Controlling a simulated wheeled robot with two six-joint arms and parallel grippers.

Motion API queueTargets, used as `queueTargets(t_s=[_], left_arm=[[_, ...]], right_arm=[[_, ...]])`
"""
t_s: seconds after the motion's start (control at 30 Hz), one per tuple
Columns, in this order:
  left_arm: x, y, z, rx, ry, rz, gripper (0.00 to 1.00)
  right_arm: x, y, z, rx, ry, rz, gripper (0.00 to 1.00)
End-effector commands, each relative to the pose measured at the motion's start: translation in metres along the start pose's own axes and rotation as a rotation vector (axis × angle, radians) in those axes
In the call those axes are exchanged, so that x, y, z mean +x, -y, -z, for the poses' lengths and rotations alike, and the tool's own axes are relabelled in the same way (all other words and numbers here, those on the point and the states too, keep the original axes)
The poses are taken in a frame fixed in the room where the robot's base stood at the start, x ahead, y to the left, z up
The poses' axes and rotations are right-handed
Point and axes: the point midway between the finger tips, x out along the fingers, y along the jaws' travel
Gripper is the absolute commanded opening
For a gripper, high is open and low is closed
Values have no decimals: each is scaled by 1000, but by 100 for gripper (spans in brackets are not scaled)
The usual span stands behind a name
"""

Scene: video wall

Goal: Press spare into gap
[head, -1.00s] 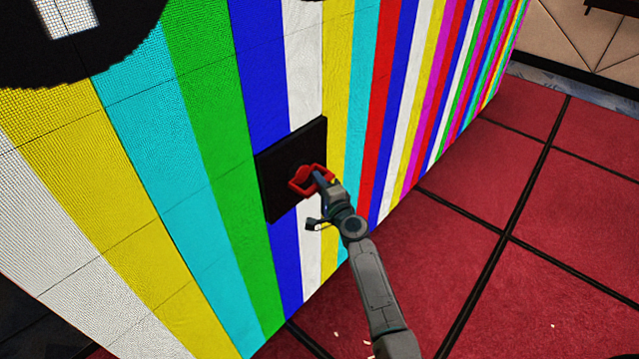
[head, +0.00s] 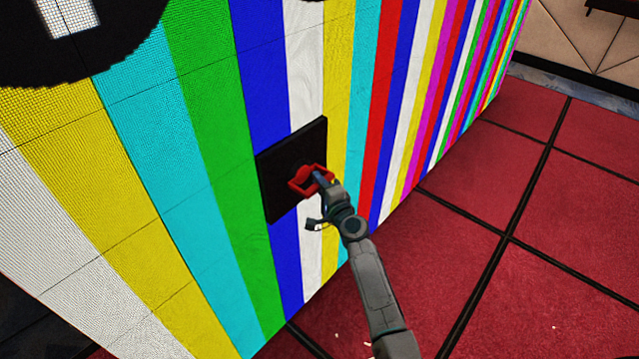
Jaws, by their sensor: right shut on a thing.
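A black square panel, the spare (head: 283,165), stands upright against the striped video wall (head: 215,170), over the blue and white stripes. A red handle (head: 300,183) is on the face of the spare. My right gripper (head: 316,179) is shut on the red handle, and its arm comes up from the lower right. The gap is not visible; the spare may be covering it. A thin dark side edge of the spare shows at its left, and I cannot tell whether it is flush with the wall. My left gripper is not in view.
The wall's colour bars run back to the upper right. A red tiled floor (head: 530,220) with dark seams lies clear to the right, with a few small pale scraps on it. A beige panelled wall (head: 560,35) stands at the back right.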

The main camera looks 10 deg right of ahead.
Motion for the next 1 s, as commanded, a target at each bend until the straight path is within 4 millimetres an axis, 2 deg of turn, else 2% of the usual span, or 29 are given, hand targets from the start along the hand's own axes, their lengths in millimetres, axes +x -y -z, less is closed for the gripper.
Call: queueTargets(t_s=[1.0], left_arm=[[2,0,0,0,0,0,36]], right_arm=[[6,3,-2,1,-1,5,0]])
